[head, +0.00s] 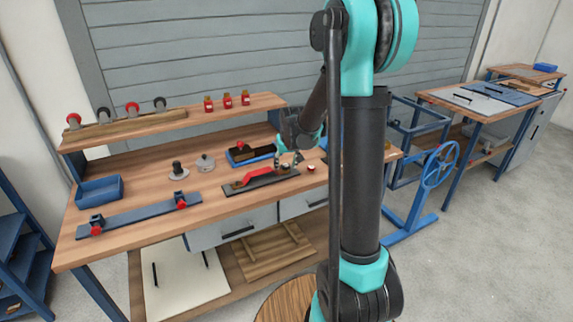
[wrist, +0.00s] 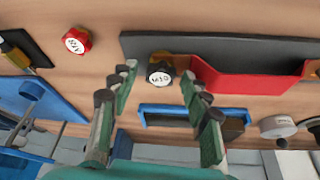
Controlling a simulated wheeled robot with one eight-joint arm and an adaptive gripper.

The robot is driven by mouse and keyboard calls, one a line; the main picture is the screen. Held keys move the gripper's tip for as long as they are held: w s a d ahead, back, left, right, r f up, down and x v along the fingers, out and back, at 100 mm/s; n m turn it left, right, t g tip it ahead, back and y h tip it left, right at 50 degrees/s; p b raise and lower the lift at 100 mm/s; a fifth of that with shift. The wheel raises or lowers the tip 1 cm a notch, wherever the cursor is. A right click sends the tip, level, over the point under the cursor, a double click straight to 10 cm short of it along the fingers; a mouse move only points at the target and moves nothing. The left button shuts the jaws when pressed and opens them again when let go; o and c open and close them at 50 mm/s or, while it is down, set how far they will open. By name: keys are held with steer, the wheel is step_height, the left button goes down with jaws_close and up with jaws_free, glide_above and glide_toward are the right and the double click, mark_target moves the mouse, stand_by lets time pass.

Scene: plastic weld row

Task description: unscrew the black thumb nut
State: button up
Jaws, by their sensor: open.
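The black thumb nut (wrist: 161,70) has a white top marked M10 and sits at the left end of a dark plate (wrist: 230,48) in the wrist view. A red bracket (wrist: 240,82) on that plate starts just right of the nut. My gripper (wrist: 159,78) is open, its fingers either side of the nut with visible gaps and nothing held. In the head view my gripper (head: 288,160) is over the right end of the dark plate (head: 262,181) with its red bracket (head: 250,176). The nut cannot be made out clearly there.
A loose red knob (wrist: 77,40) with a white top lies left of the plate. A grey round part (head: 205,163) and blue rail (head: 140,214) stand left on the wooden bench (head: 225,205).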

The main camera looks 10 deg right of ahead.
steer(key=m+h, duration=0.1)
steer(key=m, duration=0.3)
steer(key=m+h, duration=0.1)
steer(key=m, duration=0.1)
steer(key=shift+a+m+g+h, duration=0.3)
steer(key=shift+m+g, duration=0.1)
steer(key=m+h, duration=0.1)
steer(key=m, duration=0.2)
steer(key=m+g, duration=0.1)
steer(key=m, duration=0.1)
steer(key=shift+a+m+h, duration=0.1)
steer(key=shift+m+h, duration=0.3)
steer(key=shift+g, duration=0.3)
